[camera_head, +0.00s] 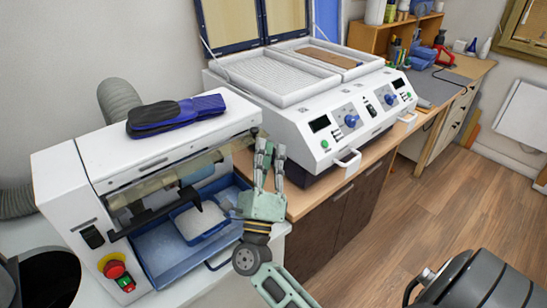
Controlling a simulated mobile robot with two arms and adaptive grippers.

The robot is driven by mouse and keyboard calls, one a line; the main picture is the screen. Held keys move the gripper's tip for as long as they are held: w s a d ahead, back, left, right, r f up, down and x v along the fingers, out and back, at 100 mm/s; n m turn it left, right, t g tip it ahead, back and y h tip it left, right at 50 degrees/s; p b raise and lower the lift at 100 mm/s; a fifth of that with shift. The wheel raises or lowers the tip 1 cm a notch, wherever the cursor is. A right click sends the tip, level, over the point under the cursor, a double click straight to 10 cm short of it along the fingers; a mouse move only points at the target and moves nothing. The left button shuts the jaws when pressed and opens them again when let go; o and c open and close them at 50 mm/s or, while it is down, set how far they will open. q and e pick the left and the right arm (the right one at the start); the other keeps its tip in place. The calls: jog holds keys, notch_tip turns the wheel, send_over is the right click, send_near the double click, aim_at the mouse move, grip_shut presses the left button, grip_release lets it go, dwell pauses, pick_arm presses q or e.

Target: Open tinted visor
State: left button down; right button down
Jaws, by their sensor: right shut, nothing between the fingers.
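The white machine (72,183) at the left has an open front bay. A brownish, see-through strip that looks like the tinted visor (150,184) runs along the upper front of this bay, under the white top. How far it is raised is hard to tell. My right gripper (270,150) is by the right end of the machine, with its fingers pointing away from me. It is shut and empty. I cannot tell whether it touches the visor's edge. My left gripper is not in view.
A white heating press (290,125) with raised lids stands on the bench behind.

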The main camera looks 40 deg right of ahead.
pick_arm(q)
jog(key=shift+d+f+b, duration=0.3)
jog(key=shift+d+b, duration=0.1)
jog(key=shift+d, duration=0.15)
pick_arm(e)
notch_tip(320, 180, up, 2)
jog(key=shift+r, duration=0.2)
